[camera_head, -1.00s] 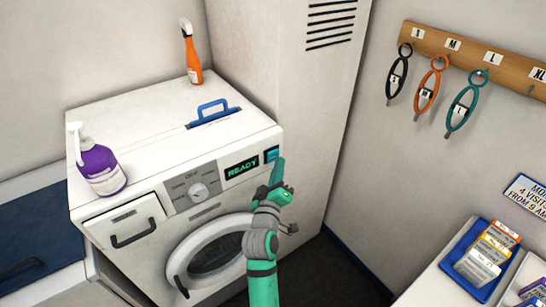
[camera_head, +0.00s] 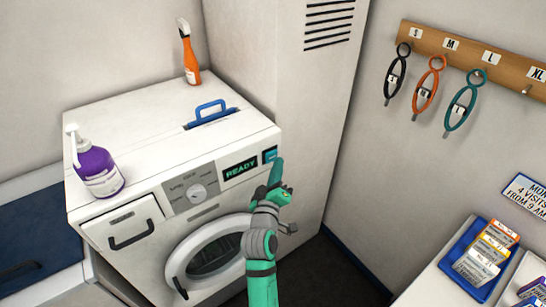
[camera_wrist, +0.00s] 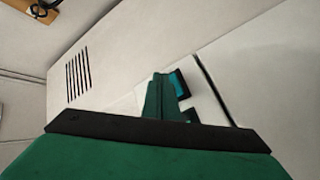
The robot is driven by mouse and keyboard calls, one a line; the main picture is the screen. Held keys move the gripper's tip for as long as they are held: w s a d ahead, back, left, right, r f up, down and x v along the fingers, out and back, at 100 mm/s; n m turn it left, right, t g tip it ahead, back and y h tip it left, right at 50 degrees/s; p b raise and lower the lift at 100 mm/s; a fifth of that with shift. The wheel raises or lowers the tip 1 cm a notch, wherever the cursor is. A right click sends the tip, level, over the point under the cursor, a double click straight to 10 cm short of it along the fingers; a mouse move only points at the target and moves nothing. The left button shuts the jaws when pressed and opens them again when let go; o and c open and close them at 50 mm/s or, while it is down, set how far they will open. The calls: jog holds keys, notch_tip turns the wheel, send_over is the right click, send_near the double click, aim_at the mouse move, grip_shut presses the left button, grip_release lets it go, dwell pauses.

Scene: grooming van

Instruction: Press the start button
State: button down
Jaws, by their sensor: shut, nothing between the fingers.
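The start button (camera_head: 270,155) is a small teal square at the right end of the washing machine's front panel, just right of the display (camera_head: 240,170) reading READY. The washing machine (camera_head: 150,134) is white, with its round door closed. My green gripper (camera_head: 276,165) is shut and empty, its fingertips pointing up just below and right of the button. In the wrist view the fingertips (camera_wrist: 158,92) overlap the left side of the teal button (camera_wrist: 180,84). I cannot tell whether they touch it.
A blue tray of boxes (camera_head: 455,252) sits at lower right.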

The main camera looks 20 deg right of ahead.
dwell(0.6)
jog(key=shift+w+a, duration=0.15)
jog(key=shift+w+a, duration=0.15)
jog(key=shift+w, duration=0.5)
dwell(1.0)
jog(key=shift+s+d, duration=0.25)
jog(key=shift+s, duration=0.75)
